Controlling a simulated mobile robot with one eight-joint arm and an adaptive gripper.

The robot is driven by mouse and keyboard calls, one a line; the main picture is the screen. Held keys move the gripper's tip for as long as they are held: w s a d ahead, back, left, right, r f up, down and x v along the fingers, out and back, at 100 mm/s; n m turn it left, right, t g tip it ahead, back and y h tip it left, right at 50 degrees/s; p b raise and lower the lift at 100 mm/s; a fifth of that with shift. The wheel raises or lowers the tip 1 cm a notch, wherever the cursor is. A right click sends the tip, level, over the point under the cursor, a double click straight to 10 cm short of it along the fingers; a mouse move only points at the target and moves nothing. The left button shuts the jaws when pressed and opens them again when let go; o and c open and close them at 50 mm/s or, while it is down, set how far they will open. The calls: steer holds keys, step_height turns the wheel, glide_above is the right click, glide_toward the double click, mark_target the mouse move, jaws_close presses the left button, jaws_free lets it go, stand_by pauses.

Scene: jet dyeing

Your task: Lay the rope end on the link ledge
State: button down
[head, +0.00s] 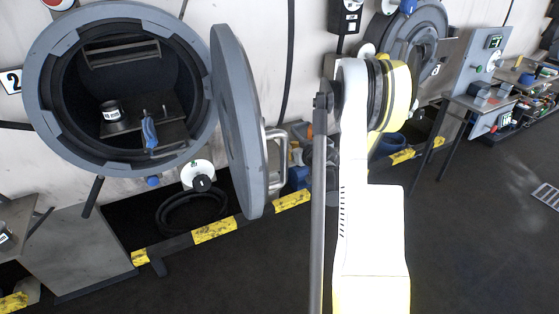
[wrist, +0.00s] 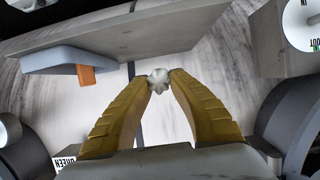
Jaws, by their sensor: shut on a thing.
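In the wrist view, my gripper (wrist: 159,82) has its two yellow fingers closed on a small whitish lump (wrist: 158,76), which looks like the rope end. Only this lump shows between the fingertips; the rest of the rope is hidden. A grey ledge or plate (wrist: 150,33) spans the top of the wrist view, beyond the fingertips; I cannot tell whether it is the link ledge. The lump appears apart from it. In the head view my arm blocks the middle right, and the gripper and the rope end cannot be made out.
In the wrist view, a blue-grey block (wrist: 68,60) with an orange part lies left and a white dial (wrist: 301,24) upper right. In the head view, an open round vessel (head: 45,95) has its door (head: 237,130) swung right. Yellow-black rails (head: 214,231) edge the dark floor.

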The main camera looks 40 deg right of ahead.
steer(key=w+f, duration=0.1)
steer(key=w+f+b, duration=0.1)
steer(key=w, duration=0.2)
steer(key=shift+w+a+f, duration=0.2)
steer(key=shift+a+f, duration=0.05)
steer(key=shift+f, duration=0.15)
step_height(320, 180, down, 4)
steer(key=shift+b, duration=1.25)
steer(key=shift+r, duration=0.15)
steer(key=c, duration=1.3)
jaws_free()
